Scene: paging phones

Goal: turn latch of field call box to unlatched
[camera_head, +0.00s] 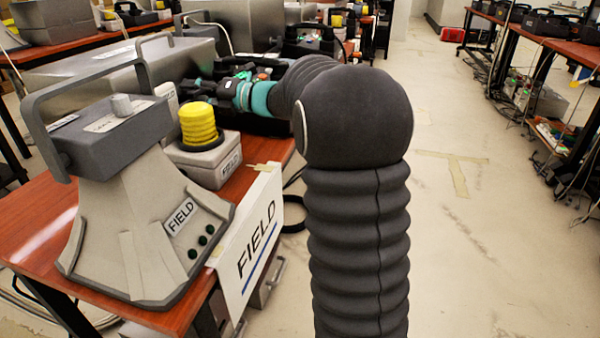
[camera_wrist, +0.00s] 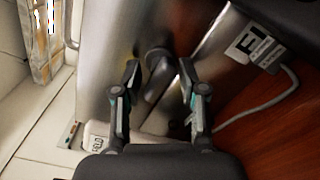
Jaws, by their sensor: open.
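A brushed-metal box face fills the middle of the wrist view (camera_wrist: 105,60), with a small FIELD label (camera_wrist: 97,142) low on it; I take it as the field call box. A dark latch (camera_wrist: 156,84) with a rounded end stands out from this face. My gripper (camera_wrist: 159,70) is open, one finger on each side of the latch. Whether either finger touches it I cannot tell. In the head view my gripper (camera_head: 205,88) is by the metal box (camera_head: 185,62) behind the grey loudspeaker-like unit; the latch cannot be made out there.
A grey FIELD unit with a handle (camera_head: 150,230) stands on the red-brown table (camera_head: 35,230). A small box (camera_head: 205,160) with a yellow beacon (camera_head: 198,124) is close below my gripper. A dark device (camera_head: 310,45) lies behind. The floor on the right (camera_head: 480,200) is clear.

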